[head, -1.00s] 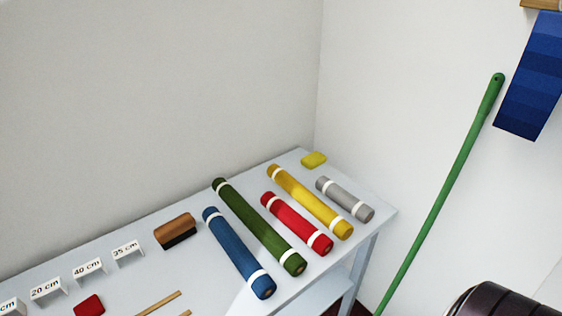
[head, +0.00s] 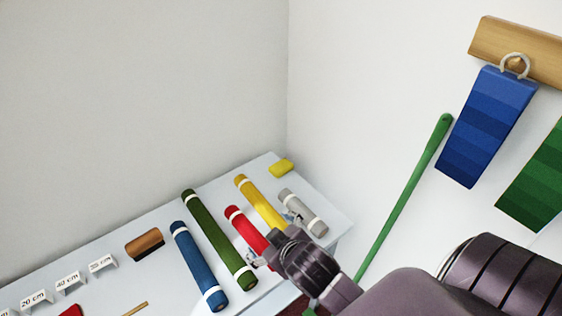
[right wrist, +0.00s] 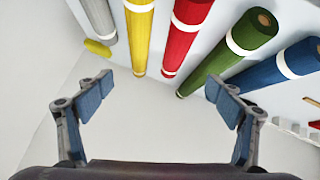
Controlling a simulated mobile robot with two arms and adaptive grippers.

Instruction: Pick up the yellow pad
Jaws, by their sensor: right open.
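The yellow pad (head: 281,168) lies at the far corner of the counter, beyond the yellow roll and the grey roll. It also shows in the right wrist view (right wrist: 97,47) at the upper left, just past the end of the grey roll. My right gripper (head: 270,238) is over the near ends of the rolls in the head view, short of the pad. In the right wrist view its two blue-padded fingers (right wrist: 155,95) are wide apart with nothing between them. My left gripper is in neither view.
Yellow (head: 258,200), grey (head: 303,212), red (head: 243,228), green (head: 219,238) and blue (head: 199,266) rolls lie side by side on the counter (head: 110,240). A brown brush (head: 145,243) lies to their left. A green pole (head: 405,195) leans at the right wall.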

